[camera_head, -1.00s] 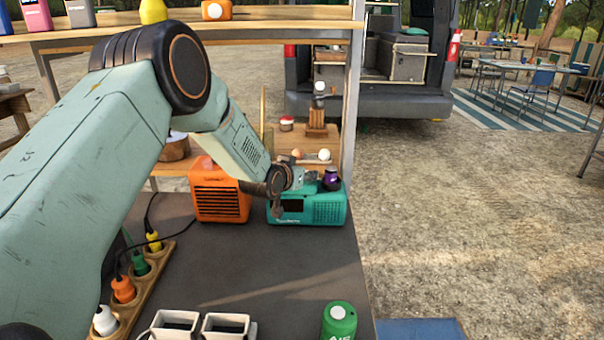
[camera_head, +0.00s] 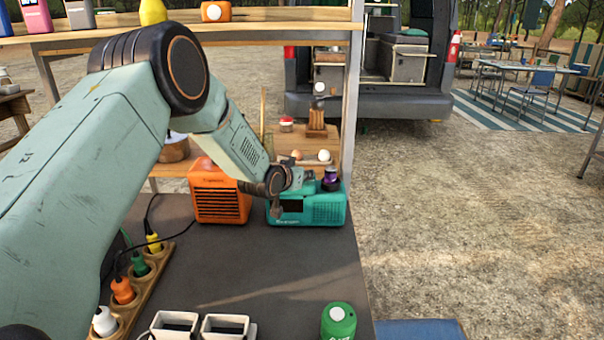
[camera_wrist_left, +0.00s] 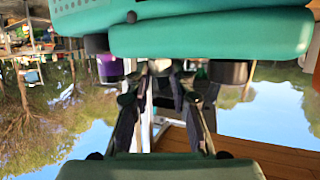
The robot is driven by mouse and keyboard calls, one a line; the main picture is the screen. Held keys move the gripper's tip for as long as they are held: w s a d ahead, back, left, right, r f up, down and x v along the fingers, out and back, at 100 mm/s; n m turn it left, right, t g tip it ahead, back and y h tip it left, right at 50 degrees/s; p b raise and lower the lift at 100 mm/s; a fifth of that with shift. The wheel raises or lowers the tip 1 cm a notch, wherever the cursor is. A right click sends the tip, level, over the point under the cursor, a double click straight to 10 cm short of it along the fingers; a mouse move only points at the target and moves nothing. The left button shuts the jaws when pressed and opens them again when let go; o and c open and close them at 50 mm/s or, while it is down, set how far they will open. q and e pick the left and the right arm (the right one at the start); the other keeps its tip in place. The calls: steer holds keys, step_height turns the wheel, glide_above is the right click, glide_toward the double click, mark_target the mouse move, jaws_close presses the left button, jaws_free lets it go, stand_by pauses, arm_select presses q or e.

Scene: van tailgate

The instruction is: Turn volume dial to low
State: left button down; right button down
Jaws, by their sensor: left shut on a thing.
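A teal radio (camera_head: 325,211) with a dark display and a speaker grille stands at the back right of the dark table. It shows upside down at the top of the left wrist view (camera_wrist_left: 215,35). A dark and purple knob (camera_head: 331,181) stands on its top; its purple part also shows in the left wrist view (camera_wrist_left: 110,68). My left gripper (camera_wrist_left: 162,72) is at the radio's top, beside the purple knob, shut on a small dial between its fingertips. The fingers mostly hide this dial, and its setting cannot be read. My right gripper is not in view.
An orange box-shaped device (camera_head: 220,199) stands just left of the radio. A power strip (camera_head: 160,258) with several plugs lies at the left. White open holders (camera_head: 227,322) and a green canister (camera_head: 339,321) are at the front. The middle of the table is clear.

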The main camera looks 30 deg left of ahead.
arm_select(q)
steer(key=shift+s+f+m+h, duration=0.1)
steer(key=shift+f+m+h, duration=0.2)
steer(key=shift+h, duration=0.1)
steer(key=shift+a+m+h, duration=0.1)
steer(key=shift+m+h, duration=0.5)
steer(key=shift+h, duration=0.1)
steer(key=m+h+p, duration=0.1)
steer(key=m+g+h+p, duration=0.1)
steer(key=m+h+p, duration=0.1)
steer(key=shift+a+r, duration=0.15)
steer(key=shift+a, duration=0.05)
steer(key=shift+a+m+g+h+p, duration=0.1)
steer(key=shift+m+g+h+p, duration=0.2)
steer(key=shift+m+h+p, duration=0.4)
steer(key=shift+f+m+g+h+b, duration=0.2)
steer(key=shift+m+g+h+b, duration=0.2)
steer(key=shift+m+h, duration=0.3)
steer(key=shift+m+g+h+b, duration=0.5)
steer(key=shift+h+b, duration=0.05)
steer(key=shift+h, duration=0.15)
steer(key=shift+r, duration=0.15)
